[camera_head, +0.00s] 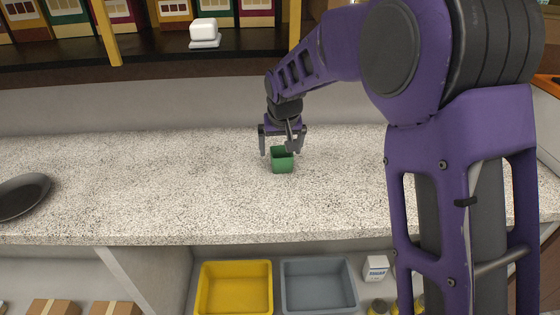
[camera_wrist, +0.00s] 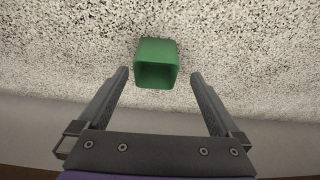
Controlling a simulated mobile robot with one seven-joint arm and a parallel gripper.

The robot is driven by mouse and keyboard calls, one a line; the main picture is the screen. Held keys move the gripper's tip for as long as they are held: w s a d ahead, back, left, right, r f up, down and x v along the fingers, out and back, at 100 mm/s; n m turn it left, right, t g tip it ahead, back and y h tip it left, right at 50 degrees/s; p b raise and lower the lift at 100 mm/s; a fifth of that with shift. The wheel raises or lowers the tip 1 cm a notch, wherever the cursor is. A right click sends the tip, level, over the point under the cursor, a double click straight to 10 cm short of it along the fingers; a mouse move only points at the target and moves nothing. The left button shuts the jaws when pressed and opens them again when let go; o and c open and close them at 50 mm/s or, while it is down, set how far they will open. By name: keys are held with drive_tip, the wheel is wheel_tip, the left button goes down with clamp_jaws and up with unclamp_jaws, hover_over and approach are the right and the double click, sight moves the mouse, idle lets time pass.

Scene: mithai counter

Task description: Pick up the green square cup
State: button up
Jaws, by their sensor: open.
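The green square cup (camera_head: 282,162) stands on the speckled counter near the middle of the head view. In the wrist view the cup (camera_wrist: 156,64) shows its open mouth and one side, and it looks empty. My gripper (camera_head: 283,152) is open with its fingers pointing down, right by the cup. In the wrist view the gap between the fingertips (camera_wrist: 160,76) lines up with the cup, with clear space on both sides of it. The fingers do not touch the cup there. In the head view the gripper partly overlaps the cup's top.
The speckled counter (camera_head: 130,190) is clear around the cup. A dark round pan or plate (camera_head: 22,196) lies at the far left. Below the front edge are a yellow bin (camera_head: 234,290) and a grey bin (camera_head: 318,288). A dark shelf (camera_head: 130,72) runs behind the counter.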

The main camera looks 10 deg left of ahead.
sight(282, 156)
drive_tip(key=x, duration=0.5)
drive_tip(key=shift+w+d, duration=0.2)
drive_tip(key=shift+w, duration=0.15)
drive_tip(key=c, duration=1.3)
